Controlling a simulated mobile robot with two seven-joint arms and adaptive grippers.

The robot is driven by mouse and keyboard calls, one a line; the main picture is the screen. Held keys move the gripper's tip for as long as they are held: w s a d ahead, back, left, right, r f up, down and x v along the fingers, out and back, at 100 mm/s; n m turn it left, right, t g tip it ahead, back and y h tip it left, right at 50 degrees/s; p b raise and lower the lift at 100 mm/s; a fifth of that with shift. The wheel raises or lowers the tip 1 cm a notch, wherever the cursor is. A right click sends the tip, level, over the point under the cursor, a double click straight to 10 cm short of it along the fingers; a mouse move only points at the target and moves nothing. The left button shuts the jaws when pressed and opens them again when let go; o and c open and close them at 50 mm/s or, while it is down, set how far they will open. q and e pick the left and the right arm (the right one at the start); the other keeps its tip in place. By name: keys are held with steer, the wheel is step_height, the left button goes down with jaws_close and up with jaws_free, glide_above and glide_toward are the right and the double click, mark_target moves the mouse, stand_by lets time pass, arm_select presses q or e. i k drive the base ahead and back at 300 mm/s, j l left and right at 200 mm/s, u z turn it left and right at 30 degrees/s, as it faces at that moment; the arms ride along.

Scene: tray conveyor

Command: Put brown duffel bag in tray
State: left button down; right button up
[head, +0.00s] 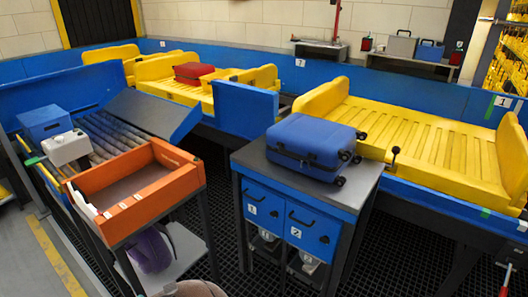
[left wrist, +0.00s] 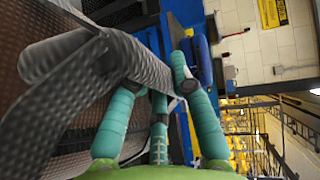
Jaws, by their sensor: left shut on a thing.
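In the left wrist view my left gripper (left wrist: 158,80) has its teal fingers closed on a ribbed grey-brown strap (left wrist: 150,65), which looks like a handle of the brown duffel bag. The strap curves off to the left. The rest of the bag is hard to make out there. In the head view a yellow tray (head: 436,128) on the right conveyor is empty. Another yellow tray (head: 178,94) at the back holds a red bag (head: 194,72). A rounded beige-brown shape at the bottom edge is cut off, and I cannot tell what it is. Neither gripper shows in the head view.
A blue suitcase (head: 311,142) lies on a blue cabinet (head: 292,222) in front of the right tray. An orange open-topped stand (head: 175,153) is at left, with a purple bag (head: 150,250) below. Black grating floor (head: 235,270) lies between them.

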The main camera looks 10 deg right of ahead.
mark_target(450, 154)
steer(key=z, duration=1.15)
steer(key=i+l+z, duration=0.45)
steer(key=i+l, duration=0.15)
steer(key=i, duration=0.2)
steer(key=i+l, duration=0.2)
steer(key=i, duration=0.15)
steer(key=i+l, duration=0.15)
steer(key=i, duration=0.25)
